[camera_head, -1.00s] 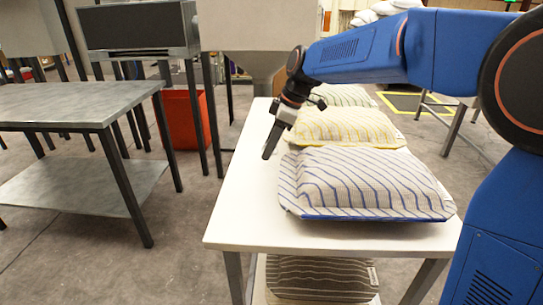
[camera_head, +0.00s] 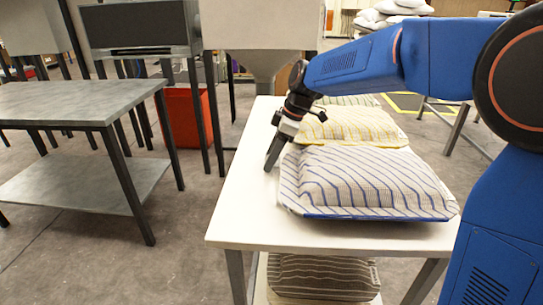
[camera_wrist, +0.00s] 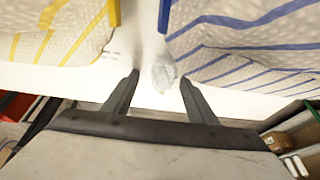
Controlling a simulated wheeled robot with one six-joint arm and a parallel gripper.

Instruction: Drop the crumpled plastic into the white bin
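A crumpled clear plastic piece (camera_wrist: 163,74) lies on the white table (camera_head: 240,215) in the wrist view, by the gap between the yellow-striped pillow (camera_wrist: 50,28) and the blue-striped pillow (camera_wrist: 240,45). My gripper (camera_wrist: 159,77) is open, with one finger on each side of the plastic in that view. Whether the fingers touch it, I cannot tell. In the head view my gripper (camera_head: 271,163) points down at the left side of the blue-striped pillow (camera_head: 365,180). The plastic cannot be made out there. No white bin is clearly in view.
A red bin (camera_head: 184,118) stands on the floor behind the grey table (camera_head: 75,103) at left. A brown-striped pillow (camera_head: 320,275) lies under the white table. The table's left strip is bare. Shelves or boxes (camera_wrist: 285,140) show at the wrist view's lower right.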

